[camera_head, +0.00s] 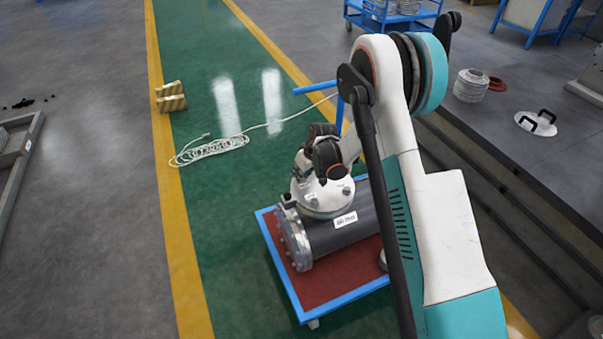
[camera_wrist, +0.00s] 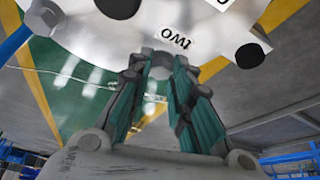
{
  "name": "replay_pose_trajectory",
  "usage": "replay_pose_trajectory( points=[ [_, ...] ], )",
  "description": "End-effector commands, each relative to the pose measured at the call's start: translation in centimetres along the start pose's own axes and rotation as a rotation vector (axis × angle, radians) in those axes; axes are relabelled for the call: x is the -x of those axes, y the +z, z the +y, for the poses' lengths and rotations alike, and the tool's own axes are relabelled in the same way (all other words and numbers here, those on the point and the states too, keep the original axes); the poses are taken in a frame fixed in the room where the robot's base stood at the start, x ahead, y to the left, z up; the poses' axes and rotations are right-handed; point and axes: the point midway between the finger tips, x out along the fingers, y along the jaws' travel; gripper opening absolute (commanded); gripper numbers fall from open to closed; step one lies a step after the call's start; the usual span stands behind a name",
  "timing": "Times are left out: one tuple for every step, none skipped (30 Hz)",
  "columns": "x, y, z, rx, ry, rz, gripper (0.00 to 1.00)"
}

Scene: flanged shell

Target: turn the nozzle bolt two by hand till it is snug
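The white nozzle flange (camera_wrist: 95,35) fills the top of the wrist view, with an upside-down "TWO" label (camera_wrist: 176,38). My gripper (camera_wrist: 160,62) has its fingertips at the flange edge beside that label. A light grey piece, seemingly nozzle bolt two (camera_wrist: 161,61), fills the narrow gap between the fingertips, which look closed on it from both sides. How far the bolt is threaded in is hidden. In the head view the flange (camera_head: 322,197) sits atop the dark grey shell (camera_head: 345,232); my wrist hides the fingertips there.
The shell lies on a blue-framed cart (camera_head: 290,290) with a red top. Two dark round parts (camera_wrist: 250,56) and (camera_wrist: 118,7) sit on the flange near my fingers. A white cable (camera_head: 215,147) lies coiled on the green floor.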

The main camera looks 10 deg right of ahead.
Motion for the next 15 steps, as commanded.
replay_pose_trajectory(
  points=[
    [0.00, 0.00, 0.00, 0.000, 0.000, 0.000, 0.00],
    [0.00, 0.00, 0.00, 0.000, 0.000, 0.000, 0.00],
    [0.00, 0.00, 0.00, 0.000, 0.000, 0.000, 0.00],
    [0.00, 0.00, 0.00, 0.000, 0.000, 0.000, 0.00],
    [0.00, 0.00, 0.00, 0.000, 0.000, 0.000, 0.00],
    [0.00, 0.00, 0.00, -0.001, 0.000, 0.000, 0.00],
    [0.00, 0.00, 0.00, -0.002, 0.001, 0.000, 0.00],
    [0.00, 0.00, -0.01, -0.003, 0.001, 0.000, 0.00],
    [0.00, 0.00, -0.02, -0.007, 0.003, 0.000, 0.00],
    [0.00, 0.00, -0.04, -0.012, 0.005, 0.000, 0.00],
    [0.00, -0.01, -0.05, -0.017, 0.007, 0.000, 0.00],
    [0.00, -0.01, -0.08, -0.025, 0.010, 0.000, 0.00],
    [0.00, -0.02, -0.11, -0.035, 0.014, 0.000, 0.00],
    [0.00, -0.02, -0.14, -0.044, 0.018, 0.000, 0.00],
    [0.00, -0.01, -0.17, -0.061, 0.025, 0.000, 0.00]
  ],
)
